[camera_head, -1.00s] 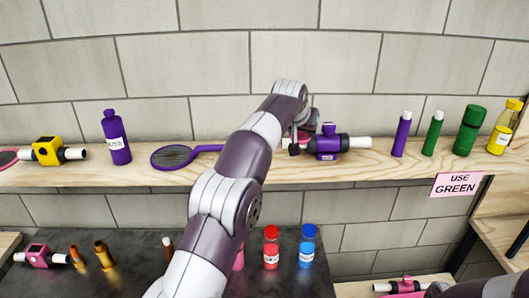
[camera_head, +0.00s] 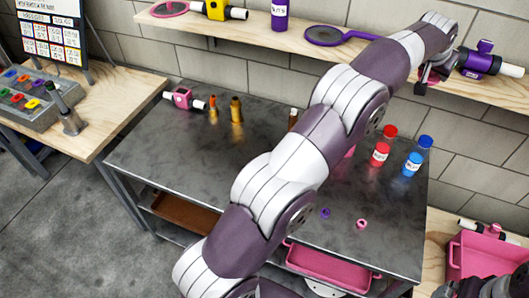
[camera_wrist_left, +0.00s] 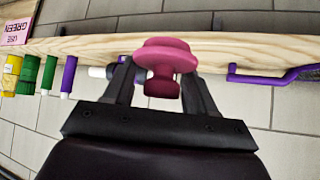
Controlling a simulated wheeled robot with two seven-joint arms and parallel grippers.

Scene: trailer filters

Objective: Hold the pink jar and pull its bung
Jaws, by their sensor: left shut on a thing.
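My left gripper (camera_head: 428,82) is at the upper right of the head view, by the wall shelf. In the left wrist view its two dark fingers (camera_wrist_left: 160,88) are shut on a pink bung-shaped piece (camera_wrist_left: 165,57) with a wide flange and a narrower knob. A pink thing, likely the pink jar (camera_head: 350,152), stands on the dark table, mostly hidden behind my left arm. I cannot tell if it is open on top. My right gripper does not show; only a dark part of my body is at the lower right corner.
The wooden shelf (camera_head: 345,22) holds a purple racket (camera_head: 325,36), a purple bottle (camera_head: 280,14) and a purple valve (camera_head: 481,60). Red (camera_head: 380,153) and blue (camera_head: 412,163) jars stand on the dark table (camera_head: 160,140). A pink ring (camera_head: 361,223) lies nearer. A pink crate (camera_head: 490,258) is at right.

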